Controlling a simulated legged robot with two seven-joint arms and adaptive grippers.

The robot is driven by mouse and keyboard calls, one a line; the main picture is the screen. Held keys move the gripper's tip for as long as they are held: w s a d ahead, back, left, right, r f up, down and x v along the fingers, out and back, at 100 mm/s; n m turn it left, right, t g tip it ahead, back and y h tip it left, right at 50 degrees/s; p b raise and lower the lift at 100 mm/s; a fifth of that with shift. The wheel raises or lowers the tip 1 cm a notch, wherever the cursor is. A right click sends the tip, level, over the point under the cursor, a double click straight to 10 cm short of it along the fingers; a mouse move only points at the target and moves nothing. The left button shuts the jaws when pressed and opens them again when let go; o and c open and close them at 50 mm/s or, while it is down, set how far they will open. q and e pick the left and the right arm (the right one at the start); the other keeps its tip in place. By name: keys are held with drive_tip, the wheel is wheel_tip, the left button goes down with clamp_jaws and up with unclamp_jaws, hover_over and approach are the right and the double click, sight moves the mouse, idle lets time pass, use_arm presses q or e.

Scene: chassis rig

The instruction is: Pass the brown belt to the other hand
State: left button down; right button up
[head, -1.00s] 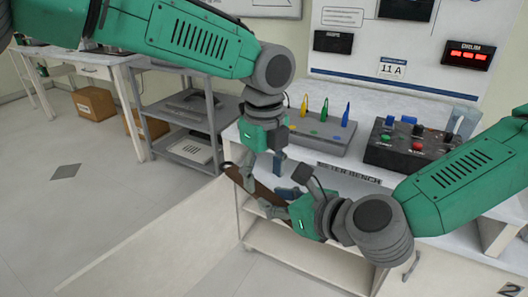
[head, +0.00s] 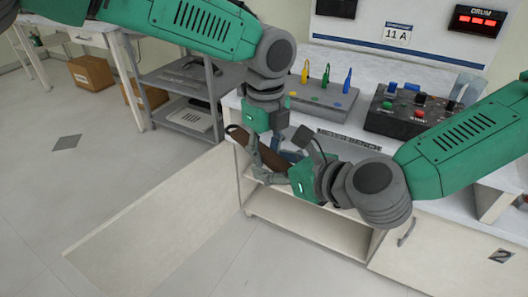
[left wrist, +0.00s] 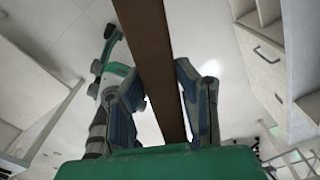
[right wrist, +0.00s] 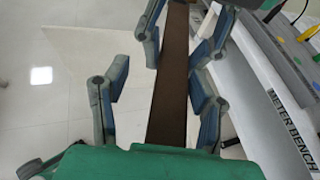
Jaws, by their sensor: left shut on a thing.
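The brown belt (head: 271,153) is a stiff-looking dark strip hanging at a slant in front of the bench; its upper left end has a rounded loop. My left gripper (head: 266,148) reaches down and is shut on it; in the left wrist view the belt (left wrist: 157,60) runs between its finger pads. My right gripper (head: 270,172) comes in from the right, close below the left one. The left fingers show farther along the belt there. The head view partly hides the fingertips.
The meter bench (head: 345,137) stands close behind the grippers, carrying a grey block with coloured pegs (head: 327,98) and a dark control box (head: 410,115). A grey shelf cart (head: 190,112) is to the left.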

drive_tip(key=shift+d, duration=0.15)
use_arm(q)
drive_tip(key=shift+a, duration=0.1)
use_arm(e)
drive_tip(key=shift+s+d, duration=0.1)
drive_tip(key=v, duration=0.6)
drive_tip(key=shift+s+d+r, duration=0.1)
drive_tip(key=shift+r, duration=0.05)
drive_tip(key=shift+s+d, duration=0.2)
use_arm(q)
drive_tip(key=shift+a, duration=0.1)
use_arm(e)
drive_tip(key=s+d+f+n+g+h, duration=0.25)
drive_tip(key=s+f+n, duration=0.4)
drive_tip(key=f, duration=0.45)
drive_tip(key=s+d+f+n+g+h, duration=0.1)
drive_tip(key=s+d+f+n+g, duration=0.1)
drive_tip(key=s+f+n+g, duration=0.45)
drive_tip(key=s+d+f+n+h, duration=0.2)
drive_tip(key=s+d+f+n, duration=0.2)
drive_tip(key=d+f+n, duration=0.2)
drive_tip(key=s+d+f+n+h, duration=0.3)
drive_tip(key=s+d+f+n, duration=0.1)
drive_tip(key=d+f+n, duration=0.3)
drive_tip(key=d+n, duration=0.2)
drive_tip(key=shift+s+d+n+g, duration=0.15)
drive_tip(key=shift+s+n+g, duration=0.05)
drive_tip(key=shift+n+g, duration=0.1)
